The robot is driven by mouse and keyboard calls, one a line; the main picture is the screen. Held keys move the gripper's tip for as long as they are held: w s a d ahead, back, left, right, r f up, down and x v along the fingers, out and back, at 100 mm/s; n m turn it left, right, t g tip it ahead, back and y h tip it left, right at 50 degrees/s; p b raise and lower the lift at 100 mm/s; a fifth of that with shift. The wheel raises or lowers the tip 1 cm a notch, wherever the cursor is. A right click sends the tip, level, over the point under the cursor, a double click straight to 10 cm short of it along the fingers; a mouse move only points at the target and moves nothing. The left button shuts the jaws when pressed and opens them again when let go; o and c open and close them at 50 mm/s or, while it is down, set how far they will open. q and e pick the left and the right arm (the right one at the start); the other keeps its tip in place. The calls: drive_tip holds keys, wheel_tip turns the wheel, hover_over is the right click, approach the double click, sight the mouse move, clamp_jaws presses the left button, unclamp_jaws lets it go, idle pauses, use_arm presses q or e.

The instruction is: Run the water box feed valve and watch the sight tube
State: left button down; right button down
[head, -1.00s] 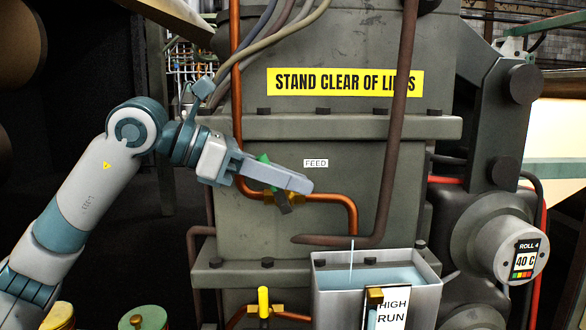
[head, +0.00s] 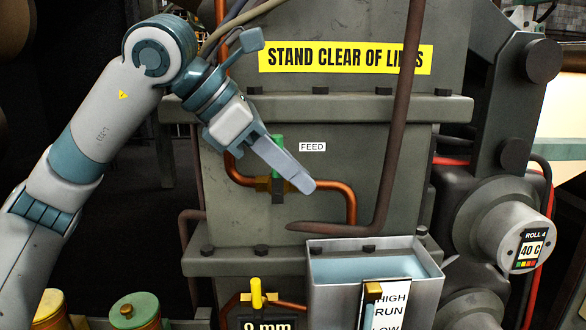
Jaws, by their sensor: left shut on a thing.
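My left gripper (head: 290,172) is shut on the green feed valve handle (head: 278,145). The tube's lower part is cut off by the frame. My right gripper is not in view.
A yellow valve handle (head: 257,293) stands left of the box, above a partly cut-off mm readout (head: 268,325). A dark brown pipe (head: 400,130) drops in front of the grey housing. A ROLL 4 gauge (head: 530,250) reads 40 C at right.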

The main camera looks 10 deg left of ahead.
use_arm(q)
drive_tip(key=shift+r, duration=0.1)
drive_tip(key=c, duration=1.8)
unclamp_jaws()
drive_tip(key=shift+o, duration=0.3)
drive_tip(key=shift+f, duration=0.2)
